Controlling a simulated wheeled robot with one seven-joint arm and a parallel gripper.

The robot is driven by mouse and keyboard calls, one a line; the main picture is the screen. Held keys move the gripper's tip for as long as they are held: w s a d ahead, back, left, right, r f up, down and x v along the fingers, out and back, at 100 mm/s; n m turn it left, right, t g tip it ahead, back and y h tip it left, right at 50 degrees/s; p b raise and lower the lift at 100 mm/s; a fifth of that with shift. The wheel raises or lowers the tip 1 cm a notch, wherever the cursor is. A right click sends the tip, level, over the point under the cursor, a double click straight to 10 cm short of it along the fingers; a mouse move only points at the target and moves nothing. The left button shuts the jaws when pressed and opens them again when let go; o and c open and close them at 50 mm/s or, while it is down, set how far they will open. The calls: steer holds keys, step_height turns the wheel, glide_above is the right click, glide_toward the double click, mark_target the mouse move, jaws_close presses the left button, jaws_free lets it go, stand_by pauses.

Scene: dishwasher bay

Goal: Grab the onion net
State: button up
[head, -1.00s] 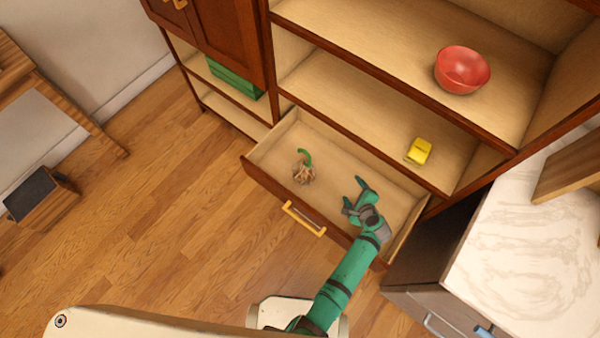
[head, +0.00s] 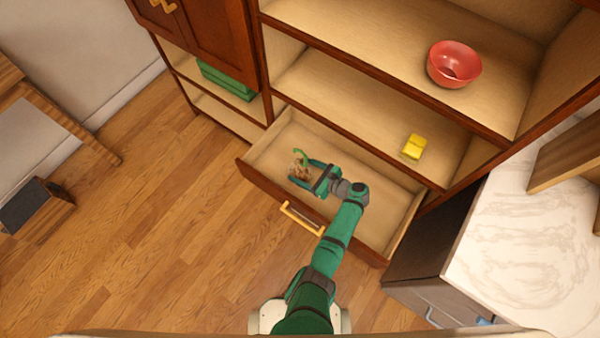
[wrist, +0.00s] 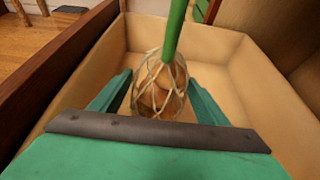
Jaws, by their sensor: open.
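The onion net (head: 298,171) is a brown bundle in netting with a green tie on top. It stands in the left part of the open wooden drawer (head: 377,205). In the wrist view the onion net (wrist: 158,88) is upright between my two green fingers, a little ahead of the palm. My gripper (head: 301,174) is open and down inside the drawer, with a finger on each side of the net. In the wrist view the fingers of my gripper (wrist: 160,100) look apart from the net; its base is partly hidden.
The drawer's front with its yellow handle (head: 302,218) and its walls surround my gripper. Above are shelves with a yellow object (head: 413,147) and a red bowl (head: 454,64). A marble counter (head: 535,235) stands to the right.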

steer(key=shift+x, duration=2.55)
steer(key=shift+f, duration=0.1)
steer(key=c, duration=1.3)
steer(key=shift+c, duration=1.2)
